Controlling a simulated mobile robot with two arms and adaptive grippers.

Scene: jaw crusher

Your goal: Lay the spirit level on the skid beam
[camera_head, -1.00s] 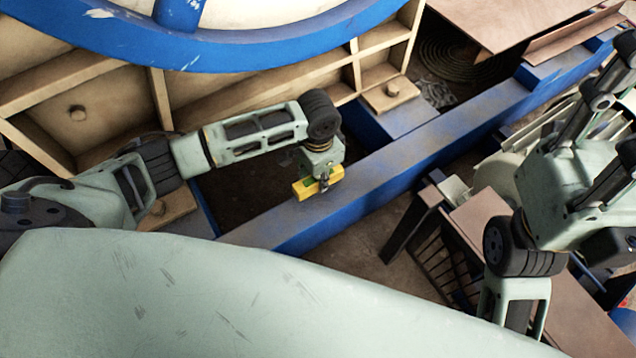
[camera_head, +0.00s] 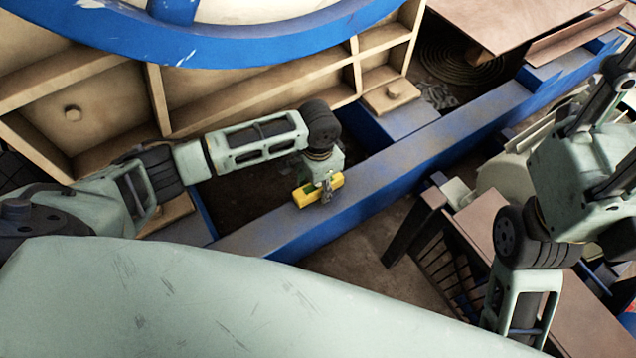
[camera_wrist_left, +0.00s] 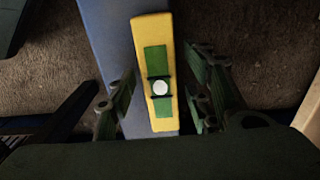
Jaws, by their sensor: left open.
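The spirit level (camera_head: 320,189) is a short yellow bar with green patches, seen on the blue skid beam (camera_head: 420,150) in the head view. In the left wrist view the level (camera_wrist_left: 158,88) lies along the beam (camera_wrist_left: 107,35), with a pale round vial at its middle. My left gripper (camera_head: 327,190) is just above the level; in the wrist view its open fingers (camera_wrist_left: 160,100) stand on either side of it with gaps. Contact under the level is hidden. My right arm shows at the right; its gripper is not in view.
A cream ribbed crusher frame with a blue wheel rim (camera_head: 230,52) stands behind the beam. A brown bench (camera_head: 490,225) is in front of it at the right. A dark recess (camera_head: 240,190) lies between frame and beam. The beam's top is clear to the right.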

